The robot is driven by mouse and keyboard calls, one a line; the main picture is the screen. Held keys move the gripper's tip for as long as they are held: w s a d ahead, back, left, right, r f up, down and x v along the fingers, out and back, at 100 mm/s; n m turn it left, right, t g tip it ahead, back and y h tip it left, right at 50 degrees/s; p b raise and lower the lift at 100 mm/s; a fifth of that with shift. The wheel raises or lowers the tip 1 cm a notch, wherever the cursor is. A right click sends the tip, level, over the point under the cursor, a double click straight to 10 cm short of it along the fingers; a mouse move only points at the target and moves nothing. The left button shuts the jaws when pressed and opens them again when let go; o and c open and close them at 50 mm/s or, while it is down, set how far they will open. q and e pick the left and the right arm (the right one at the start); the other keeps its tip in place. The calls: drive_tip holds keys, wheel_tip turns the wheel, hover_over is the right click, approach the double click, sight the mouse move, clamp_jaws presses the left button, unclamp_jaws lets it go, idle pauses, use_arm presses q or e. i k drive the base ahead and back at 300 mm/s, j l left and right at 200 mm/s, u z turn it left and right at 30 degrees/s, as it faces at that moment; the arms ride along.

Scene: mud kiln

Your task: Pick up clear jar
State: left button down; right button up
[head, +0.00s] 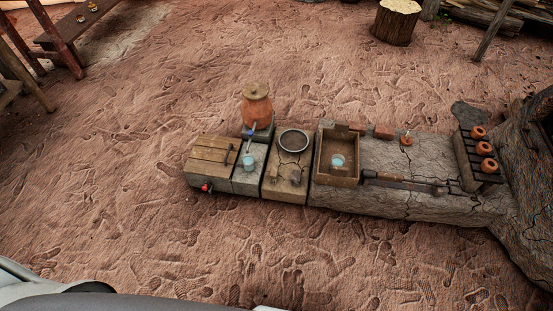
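Two small clear vessels with a bluish tint show in the head view. One clear jar (338,161) stands inside a brown open box (324,178) on the low mud bench. Another clear vessel (248,162) stands on a grey block left of the box, with a thin light-coloured stick or handle rising above it. I cannot tell from this distance which one is the task's jar. Neither of my grippers is in view.
The mud bench (405,205) also holds a dark round pan (294,140), a wooden-topped block (213,150), a long tool (400,181) and orange pots on a rack (487,164). A lidded clay pot (256,107) stands behind. Bare footprinted ground (250,245) lies in front.

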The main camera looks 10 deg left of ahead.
sight(248, 158)
drive_tip(key=i+j+z, duration=0.25)
drive_tip(key=j, duration=0.3)
drive_tip(key=i+j+z, duration=0.1)
drive_tip(key=j+z, duration=0.15)
drive_tip(key=j, duration=0.3)
drive_tip(key=i+j+z, duration=0.2)
drive_tip(key=j, duration=0.45)
drive_tip(key=j+z, duration=0.25)
drive_tip(key=j, duration=0.35)
